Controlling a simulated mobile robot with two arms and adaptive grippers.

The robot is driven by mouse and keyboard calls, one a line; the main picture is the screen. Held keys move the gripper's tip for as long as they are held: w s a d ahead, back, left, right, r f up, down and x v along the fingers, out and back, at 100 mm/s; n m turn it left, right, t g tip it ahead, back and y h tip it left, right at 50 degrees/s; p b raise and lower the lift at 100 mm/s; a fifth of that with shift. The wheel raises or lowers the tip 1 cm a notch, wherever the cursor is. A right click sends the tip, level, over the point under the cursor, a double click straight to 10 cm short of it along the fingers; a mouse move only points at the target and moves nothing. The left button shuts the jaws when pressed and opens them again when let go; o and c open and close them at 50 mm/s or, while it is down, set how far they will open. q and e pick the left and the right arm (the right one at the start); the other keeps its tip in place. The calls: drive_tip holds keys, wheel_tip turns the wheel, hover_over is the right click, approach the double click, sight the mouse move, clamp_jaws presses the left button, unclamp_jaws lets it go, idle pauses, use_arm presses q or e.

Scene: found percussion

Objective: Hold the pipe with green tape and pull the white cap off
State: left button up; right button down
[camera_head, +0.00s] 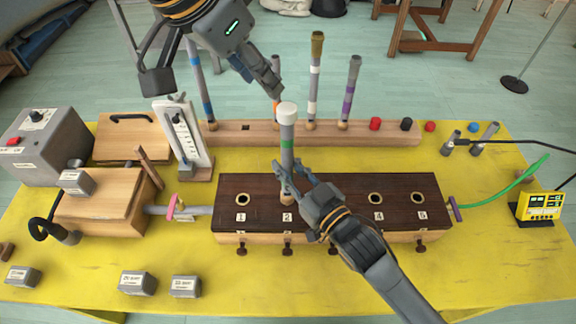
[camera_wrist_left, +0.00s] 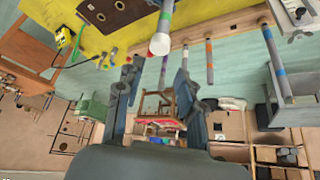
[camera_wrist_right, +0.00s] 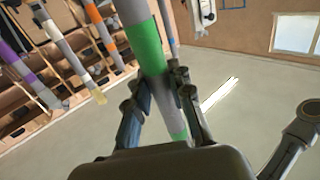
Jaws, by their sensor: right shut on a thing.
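The grey pipe with green tape (camera_head: 287,158) stands upright at hole 2 of the dark wooden block (camera_head: 330,188). The white cap (camera_head: 287,110) is on its top end; it also shows in the left wrist view (camera_wrist_left: 159,45). My right gripper (camera_head: 292,173) is shut on the pipe below the green tape. The green tape (camera_wrist_right: 145,46) also shows in the right wrist view. My left gripper (camera_head: 217,88) is open and empty, above and left of the cap, with its right finger close to the cap. The left wrist view shows the cap beyond the spread fingertips.
Several taped pipes stand in a wooden rack (camera_head: 240,132) behind, including an orange-taped one close to the cap. A white gauge stand (camera_head: 183,135) is at the left. A grey box (camera_head: 45,145) and wooden boxes are further left. The yellow table front (camera_head: 330,285) is mostly clear.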

use_arm(q)
drive_tip(key=o, duration=0.5)
drive_tip(key=shift+c, duration=0.2)
drive_tip(key=n+g+y, duration=0.3)
drive_tip(key=n+y, duration=0.1)
drive_tip(key=n, duration=0.5)
approach(287, 108)
drive_tip(key=f, duration=0.6)
drive_tip(key=w+f, duration=0.1)
drive_tip(key=f, duration=0.2)
drive_tip(key=shift+d, duration=0.1)
drive_tip(key=c, duration=1.2)
drive_tip(key=shift+r, duration=0.1)
drive_tip(key=shift+r, duration=0.2)
